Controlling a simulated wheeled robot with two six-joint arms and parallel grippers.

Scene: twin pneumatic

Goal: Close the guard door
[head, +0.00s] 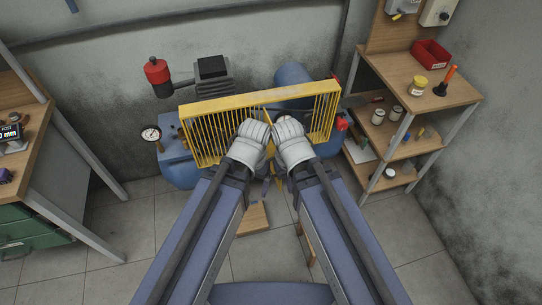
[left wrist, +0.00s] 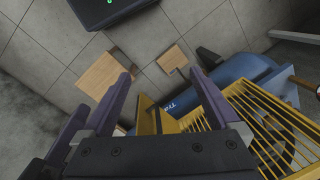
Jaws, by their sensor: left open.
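The yellow barred guard (head: 205,145) stands in front of the blue compressor tank (head: 178,172). A second barred section (head: 325,112) is on its right, with yellow edges near the middle. My wrists hide part of it, so I cannot tell the door's exact angle. My left gripper (head: 262,178) is at the guard's middle, its fingers mostly hidden there. In the left wrist view its fingers (left wrist: 165,90) are apart, with a yellow guard edge (left wrist: 146,116) showing between them. The bars (left wrist: 265,120) show at right. My right gripper (head: 282,180) is close beside the left; its jaws are hidden.
A pressure gauge (head: 151,134) and a red-topped cylinder (head: 157,72) are left of the guard. A wooden shelf unit (head: 420,75) with jars and a red bin (head: 430,54) stands right. A workbench (head: 45,150) is at left. Wooden pieces (head: 252,218) lie on the floor.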

